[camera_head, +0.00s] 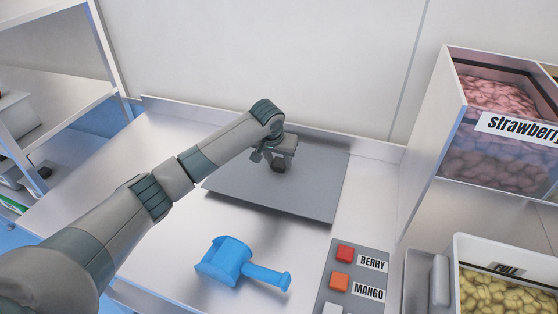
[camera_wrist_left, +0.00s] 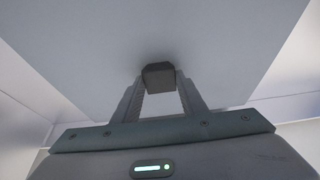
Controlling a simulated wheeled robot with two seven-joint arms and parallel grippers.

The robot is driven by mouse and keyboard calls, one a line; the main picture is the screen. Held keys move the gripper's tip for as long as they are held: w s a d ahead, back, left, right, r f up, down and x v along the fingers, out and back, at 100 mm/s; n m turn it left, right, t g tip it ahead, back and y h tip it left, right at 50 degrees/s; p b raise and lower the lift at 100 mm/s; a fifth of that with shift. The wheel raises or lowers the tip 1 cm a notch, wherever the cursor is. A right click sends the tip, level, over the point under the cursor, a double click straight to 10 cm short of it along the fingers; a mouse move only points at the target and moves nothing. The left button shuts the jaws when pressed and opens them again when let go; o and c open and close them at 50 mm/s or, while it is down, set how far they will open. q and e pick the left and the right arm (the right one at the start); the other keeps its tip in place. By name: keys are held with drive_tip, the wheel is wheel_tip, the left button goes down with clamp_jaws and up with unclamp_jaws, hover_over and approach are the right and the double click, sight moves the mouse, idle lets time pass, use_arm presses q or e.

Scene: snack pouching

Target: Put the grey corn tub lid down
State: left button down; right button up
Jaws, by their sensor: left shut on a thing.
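The grey corn tub lid (camera_head: 315,185) is a flat, dark grey rectangular plate at the back middle of the worktop in the head view. It fills most of the left wrist view (camera_wrist_left: 80,45). A dark knob (camera_wrist_left: 159,77) stands up from its face. My left gripper (camera_head: 278,161) reaches over the lid from the left and is shut on this knob, which sits between the fingertips. The lid looks roughly level, close to the worktop; I cannot tell whether it touches it. My right gripper is out of view.
A blue scoop (camera_head: 228,262) lies on the pale worktop (camera_head: 160,255) in front of the lid. A button panel (camera_head: 347,270) marked BERRY and MANGO is at the front right. Bins of strawberry (camera_head: 505,95) and yellow pieces (camera_head: 510,295) stand right. A wall rises behind.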

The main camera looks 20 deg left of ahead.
use_arm(q)
drive_tip(key=shift+f, duration=0.4)
drive_tip(key=c, duration=1.1)
unclamp_jaws()
drive_tip(key=shift+f, duration=0.1)
drive_tip(key=b+v, duration=0.2)
drive_tip(key=v, duration=1)
drive_tip(key=shift+b, duration=0.3)
